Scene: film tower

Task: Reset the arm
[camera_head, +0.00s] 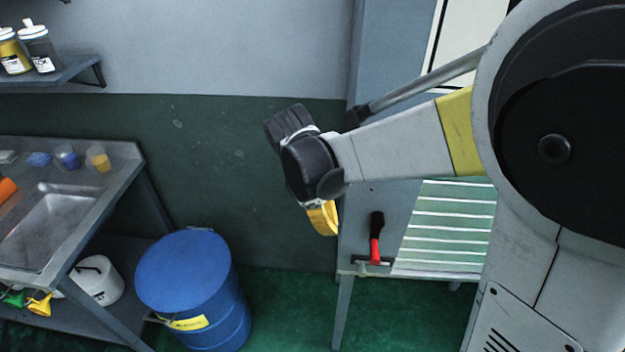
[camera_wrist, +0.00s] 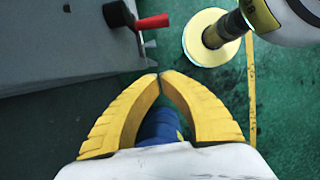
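My gripper (camera_head: 322,218) hangs in mid-air in the head view, in front of the dark green wall and left of the grey table. Its yellow fingers point downward. In the wrist view the two fingertips (camera_wrist: 158,75) meet or nearly meet, with a gap between the fingers behind the tips. Something blue shows through that gap; it looks like part of the blue barrel (camera_head: 192,290) below, though most of it is hidden. My arm reaches in from the right, bent at the wrist.
A metal sink bench (camera_head: 120,180) stands left with small cups. A shelf (camera_head: 60,75) with jars hangs at upper left. Green floor (camera_head: 285,310) is open between barrel and table.

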